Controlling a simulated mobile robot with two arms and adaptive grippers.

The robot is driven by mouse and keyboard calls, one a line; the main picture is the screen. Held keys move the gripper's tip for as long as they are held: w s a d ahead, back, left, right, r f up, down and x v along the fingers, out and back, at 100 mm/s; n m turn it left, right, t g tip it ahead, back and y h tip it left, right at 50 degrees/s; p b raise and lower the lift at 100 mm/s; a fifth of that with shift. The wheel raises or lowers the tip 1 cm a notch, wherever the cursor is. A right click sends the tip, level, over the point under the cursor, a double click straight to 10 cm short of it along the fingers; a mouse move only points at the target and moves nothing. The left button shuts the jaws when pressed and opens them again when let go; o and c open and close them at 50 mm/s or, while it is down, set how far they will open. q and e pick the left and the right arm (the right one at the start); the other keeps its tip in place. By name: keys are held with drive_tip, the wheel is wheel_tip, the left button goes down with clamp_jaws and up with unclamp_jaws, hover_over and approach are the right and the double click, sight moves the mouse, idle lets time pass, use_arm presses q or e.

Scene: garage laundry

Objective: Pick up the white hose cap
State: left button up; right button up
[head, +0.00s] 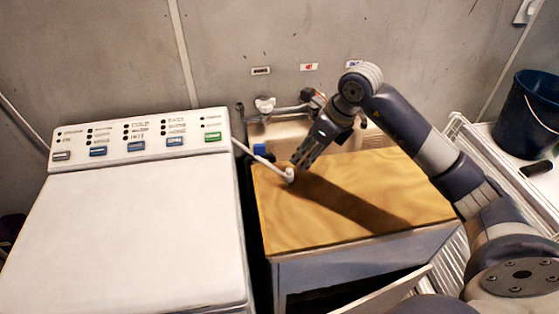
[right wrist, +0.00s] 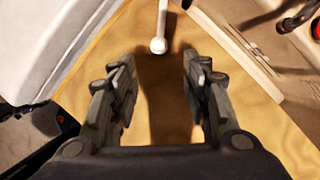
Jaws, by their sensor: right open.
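The white hose cap (head: 289,175) is at the end of a thin white hose, over the left part of the wooden counter top (head: 335,222). In the right wrist view the cap (right wrist: 158,46) shows as a small round white end, just beyond the fingertips and roughly midway between them. My right gripper (head: 303,163) is close beside the cap, on its right in the head view. In the right wrist view the gripper (right wrist: 157,66) is open with nothing between its fingers. My left gripper is not in view.
A white washing machine (head: 125,235) stands left of the counter. A sink (head: 285,137) with a tap (head: 265,104) lies behind the wooden top. A dark blue bucket (head: 528,115) stands on a white slatted surface at the right. The middle of the wooden top is clear.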

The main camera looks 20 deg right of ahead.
sight(290, 170)
drive_tip(key=p+x, duration=0.1)
drive_tip(key=x, duration=0.3)
drive_tip(key=shift+w+f, duration=0.15)
drive_tip(key=shift+f, duration=0.1)
drive_tip(key=shift+w+a+f, duration=0.1)
drive_tip(key=shift+w+f, duration=0.05)
drive_tip(key=shift+f, duration=0.1)
drive_tip(key=shift+w+a+f+p, duration=0.15)
drive_tip(key=shift+w+f+p, duration=0.05)
drive_tip(key=shift+p, duration=0.3)
drive_tip(key=x, duration=0.1)
drive_tip(key=p+x, duration=0.2)
drive_tip(key=x, duration=0.1)
drive_tip(key=shift+w+a, duration=0.3)
drive_tip(key=shift+a, duration=0.05)
drive_tip(key=shift+w+f, duration=0.1)
drive_tip(key=c, duration=0.3)
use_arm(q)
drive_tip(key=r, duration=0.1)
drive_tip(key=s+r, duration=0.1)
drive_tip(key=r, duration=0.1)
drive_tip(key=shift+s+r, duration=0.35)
use_arm(e)
drive_tip(key=c, duration=0.7)
